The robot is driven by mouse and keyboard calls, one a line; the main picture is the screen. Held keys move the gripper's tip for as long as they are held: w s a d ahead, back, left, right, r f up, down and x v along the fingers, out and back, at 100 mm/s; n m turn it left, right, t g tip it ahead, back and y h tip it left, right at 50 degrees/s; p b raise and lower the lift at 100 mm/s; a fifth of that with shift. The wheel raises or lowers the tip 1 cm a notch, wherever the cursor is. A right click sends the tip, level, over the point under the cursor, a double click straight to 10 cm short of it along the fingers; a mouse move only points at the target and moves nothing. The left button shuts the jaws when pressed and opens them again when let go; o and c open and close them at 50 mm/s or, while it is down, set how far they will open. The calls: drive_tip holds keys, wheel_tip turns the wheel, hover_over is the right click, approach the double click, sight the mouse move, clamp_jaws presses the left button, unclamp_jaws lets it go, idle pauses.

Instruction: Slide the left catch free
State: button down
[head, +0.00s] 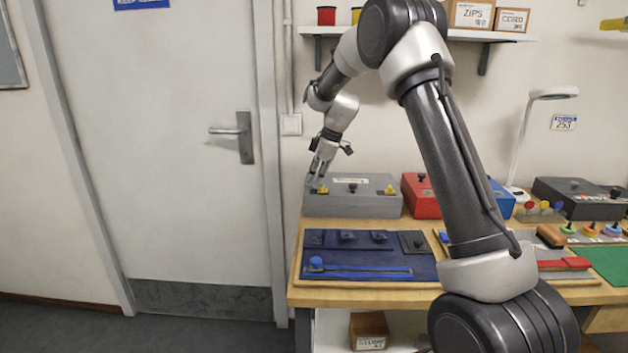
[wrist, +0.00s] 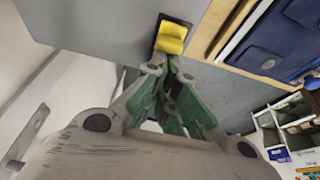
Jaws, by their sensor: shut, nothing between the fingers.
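A grey box (head: 350,206) with a closed lid sits at the back left of the workbench. Its left catch (head: 322,189) is a small yellow piece near the left end of the lid; a right yellow catch (head: 389,190) sits near the other end. My gripper (head: 313,182) is shut and empty, pointing down at the left catch. In the wrist view the yellow left catch (wrist: 171,38) sits on a black plate just beyond the fingertips (wrist: 164,60). I cannot tell whether the fingers touch it.
A dark knob (head: 352,187) stands between the catches. A red box (head: 421,197) stands close to the right. A blue mat with a rod and pockets (head: 345,262) lies in front. The door (head: 165,150) is at the left.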

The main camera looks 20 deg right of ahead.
drive_tip(key=w+a+r, duration=0.1)
drive_tip(key=a, duration=0.2)
wheel_tip(320, 180, up, 8)
drive_tip(key=r, duration=0.1)
hover_over(313, 191)
drive_tip(key=shift+s+f, duration=0.2)
drive_tip(key=shift+f, duration=0.05)
drive_tip(key=s+d+f+m+g+h, duration=0.1)
drive_tip(key=s+d+f+m, duration=0.1)
drive_tip(key=s+f+m, duration=0.3)
drive_tip(key=s+d+r+m+t+h, duration=0.1)
drive_tip(key=s+d+r+m, duration=0.2)
drive_tip(key=s, duration=0.9)
drive_tip(key=s+d+r+m+t, duration=0.1)
drive_tip(key=s+d+r+m, duration=0.2)
drive_tip(key=s, duration=1)
drive_tip(key=s+d+r+m+t+h, duration=0.1)
drive_tip(key=s+d+r+m+t, duration=0.1)
drive_tip(key=s, duration=1)
drive_tip(key=shift+s+d+r+m+h, duration=0.3)
drive_tip(key=shift+d+r+m, duration=0.15)
drive_tip(key=shift+d+m, duration=0.4)
